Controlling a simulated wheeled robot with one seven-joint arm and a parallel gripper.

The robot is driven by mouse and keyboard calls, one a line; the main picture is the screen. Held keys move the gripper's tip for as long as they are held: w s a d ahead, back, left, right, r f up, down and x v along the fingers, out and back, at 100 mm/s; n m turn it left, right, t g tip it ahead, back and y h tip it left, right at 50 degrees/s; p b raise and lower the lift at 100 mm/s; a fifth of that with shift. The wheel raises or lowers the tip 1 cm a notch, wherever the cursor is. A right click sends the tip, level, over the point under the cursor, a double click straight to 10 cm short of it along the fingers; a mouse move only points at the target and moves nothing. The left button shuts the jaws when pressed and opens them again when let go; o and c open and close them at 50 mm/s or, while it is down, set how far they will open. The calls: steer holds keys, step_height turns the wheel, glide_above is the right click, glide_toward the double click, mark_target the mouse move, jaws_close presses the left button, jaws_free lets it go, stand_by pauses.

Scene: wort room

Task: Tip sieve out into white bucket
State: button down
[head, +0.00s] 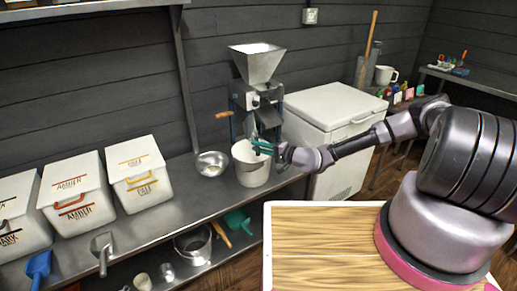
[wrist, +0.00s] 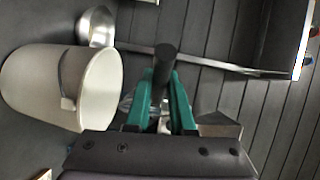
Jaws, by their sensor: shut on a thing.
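My gripper (head: 262,147), with teal fingers, is at the bucket's rim in the head view, in front of the mill. In the wrist view its fingers (wrist: 167,92) are shut on a dark handle (wrist: 165,62), apparently the sieve's. The rest of the sieve is mostly hidden behind the fingers, so its tilt and contents cannot be told. The white bucket (head: 251,174) stands upright on the bench below the mill. It also shows in the wrist view (wrist: 35,85), left of the fingers, its opening facing right in that rolled picture.
The mill (head: 258,75) rises behind the bucket. Lidded white bins (head: 77,193) line the bench's left. A white chest (head: 335,112) stands at right. A wooden top (head: 320,240) is in front.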

steer(key=n+h, duration=0.1)
steer(key=n+g+h, duration=0.1)
steer(key=h, duration=0.1)
steer(key=shift+a+r+h, duration=0.1)
steer(key=shift+r+h, duration=0.2)
steer(key=shift+r, duration=0.1)
steer(key=n+h, duration=0.2)
steer(key=h, duration=0.1)
steer(key=shift+a+r+g, duration=0.1)
steer(key=shift+r+g, duration=0.2)
steer(key=shift+r, duration=0.1)
steer(key=h, duration=0.2)
steer(key=n+h, duration=0.1)
steer(key=shift+r+h, duration=0.2)
steer(key=shift+h, duration=0.2)
steer(key=shift+n+h, duration=0.6)
steer(key=shift+h, duration=0.6)
steer(key=shift+r+h, duration=0.1)
steer(key=shift+h, duration=0.3)
steer(key=shift+d, duration=0.2)
steer(key=shift+r, duration=0.1)
